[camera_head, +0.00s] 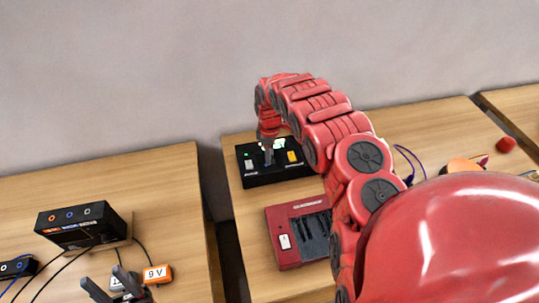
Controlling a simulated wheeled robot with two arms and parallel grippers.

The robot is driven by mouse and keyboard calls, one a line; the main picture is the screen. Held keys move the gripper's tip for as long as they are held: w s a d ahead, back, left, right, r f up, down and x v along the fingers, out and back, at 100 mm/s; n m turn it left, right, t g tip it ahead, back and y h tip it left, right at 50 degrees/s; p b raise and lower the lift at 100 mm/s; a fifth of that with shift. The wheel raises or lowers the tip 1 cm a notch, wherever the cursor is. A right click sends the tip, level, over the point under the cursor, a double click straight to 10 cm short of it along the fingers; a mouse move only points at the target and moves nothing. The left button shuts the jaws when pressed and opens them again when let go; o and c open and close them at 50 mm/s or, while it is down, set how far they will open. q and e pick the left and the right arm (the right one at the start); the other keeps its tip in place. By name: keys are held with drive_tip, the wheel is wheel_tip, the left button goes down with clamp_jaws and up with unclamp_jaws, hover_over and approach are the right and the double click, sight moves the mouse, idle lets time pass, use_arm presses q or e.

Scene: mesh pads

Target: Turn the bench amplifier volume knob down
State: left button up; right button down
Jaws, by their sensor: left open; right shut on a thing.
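A black box with several controls on top, which looks like the bench amplifier (262,178), stands on the middle table. It has a white control (249,164) at left and a yellow one (292,156) at right, with small green lights near its back. My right gripper (268,157) points down at the middle of its top, shut on a knob there that is mostly hidden by the fingers. My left gripper (115,290) is open at the bottom left, over the left table, beside a small white item and an orange 9 V block (158,274).
A red device (285,250) with a white switch sits in front of the amplifier. A black box with ports (75,228) and cables stands on the left table. A gap separates the tables. A red round object (506,145) lies at right. My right arm hides much of the middle table.

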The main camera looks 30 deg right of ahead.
drive_tip(key=n+p, duration=0.1)
drive_tip(key=n, duration=0.5)
drive_tip(key=shift+s, duration=0.1)
drive_tip(key=shift+n, duration=2.5)
drive_tip(key=c, duration=0.6)
unclamp_jaws()
drive_tip(key=shift+r, duration=0.1)
wheel_tip(320, 180, up, 17)
drive_tip(key=b, duration=0.3)
drive_tip(key=shift+r, duration=0.1)
